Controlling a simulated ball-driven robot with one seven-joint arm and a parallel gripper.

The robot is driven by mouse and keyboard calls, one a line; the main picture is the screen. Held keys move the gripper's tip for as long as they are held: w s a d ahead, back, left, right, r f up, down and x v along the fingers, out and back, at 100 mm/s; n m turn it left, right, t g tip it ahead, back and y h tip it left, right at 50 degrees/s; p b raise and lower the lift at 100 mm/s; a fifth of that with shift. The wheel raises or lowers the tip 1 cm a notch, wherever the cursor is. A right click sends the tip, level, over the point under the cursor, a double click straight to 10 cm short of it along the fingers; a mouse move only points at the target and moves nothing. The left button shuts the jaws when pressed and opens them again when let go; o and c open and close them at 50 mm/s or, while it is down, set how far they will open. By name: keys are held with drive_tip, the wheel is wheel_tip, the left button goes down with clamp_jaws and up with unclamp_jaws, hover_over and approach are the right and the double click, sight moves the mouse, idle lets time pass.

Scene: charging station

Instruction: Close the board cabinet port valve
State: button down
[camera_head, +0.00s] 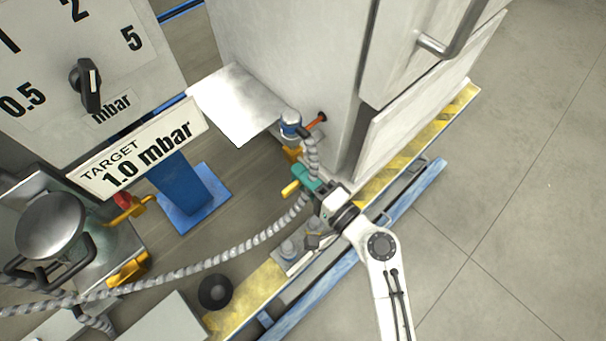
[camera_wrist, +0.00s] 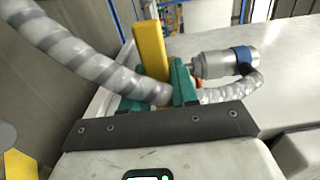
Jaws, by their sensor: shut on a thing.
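A port with a blue-ringed fitting (camera_head: 290,124) stands at the side of the white cabinet (camera_head: 290,50). A red-orange lever (camera_head: 316,121) points out from it toward the cabinet wall. My gripper (camera_head: 304,180) is just below this port, with teal fingers shut on a yellow handle (camera_head: 290,188). In the wrist view the yellow handle (camera_wrist: 150,50) stands up between the teal fingers (camera_wrist: 160,90). The grey ribbed hose (camera_head: 245,245) passes at the fingers and partly hides the grip. I cannot tell whether the yellow handle belongs to the port valve.
A dial panel (camera_head: 60,50) and a sign reading TARGET 1.0 mbar (camera_head: 140,148) stand at the left. Another yellow handle (camera_head: 127,210) with a red knob is below the sign. A black knob (camera_head: 215,291) sits lower left. The floor at the right (camera_head: 510,200) is clear.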

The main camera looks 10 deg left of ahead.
idle(0.3)
drive_tip(key=c, duration=1)
unclamp_jaws()
drive_tip(key=shift+o, duration=0.2)
drive_tip(key=b+v, duration=0.1)
drive_tip(key=v, duration=0.9)
drive_tip(key=shift+s+d, duration=0.25)
drive_tip(key=shift+d, duration=0.1)
